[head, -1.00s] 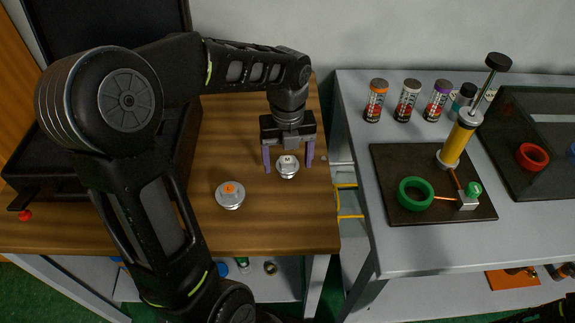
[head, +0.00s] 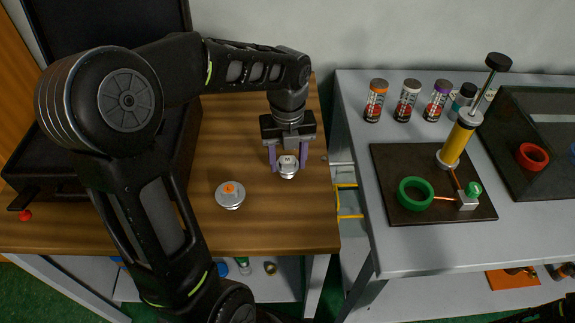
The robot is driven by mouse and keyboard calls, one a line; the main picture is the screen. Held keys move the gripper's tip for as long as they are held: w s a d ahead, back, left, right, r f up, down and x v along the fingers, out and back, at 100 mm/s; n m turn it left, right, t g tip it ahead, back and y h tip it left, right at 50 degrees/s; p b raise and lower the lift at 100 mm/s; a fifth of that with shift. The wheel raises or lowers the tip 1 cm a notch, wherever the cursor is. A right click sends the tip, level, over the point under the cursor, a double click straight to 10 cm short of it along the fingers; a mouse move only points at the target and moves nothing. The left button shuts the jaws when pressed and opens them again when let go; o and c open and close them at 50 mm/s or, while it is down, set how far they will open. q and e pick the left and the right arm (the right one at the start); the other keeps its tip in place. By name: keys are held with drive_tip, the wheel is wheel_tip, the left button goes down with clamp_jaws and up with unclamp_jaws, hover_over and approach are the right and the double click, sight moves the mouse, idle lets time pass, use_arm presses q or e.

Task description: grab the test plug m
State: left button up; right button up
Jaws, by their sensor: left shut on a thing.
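A silver, round test plug with a pale top (head: 288,168) stands on the wooden table near its right edge. My left gripper (head: 288,163) points down over it, its two purple fingers shut on the plug's sides. A second silver plug with an orange top (head: 230,195) stands on the table to the left and nearer, apart from the gripper. I cannot read any letter on either plug. My right gripper is not in view.
A dark open case (head: 150,190) takes up the left of the wooden table (head: 270,235). Across a gap, a grey table (head: 350,110) holds several capped bottles, a dark board (head: 385,165) with a yellow pump (head: 457,145) and green ring (head: 415,193), and a dark bin with a red ring (head: 532,156).

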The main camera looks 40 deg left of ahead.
sight(288, 160)
use_arm(q)
drive_tip(key=shift+c, duration=0.3)
wheel_tip(288, 160, up, 10)
idle(0.4)
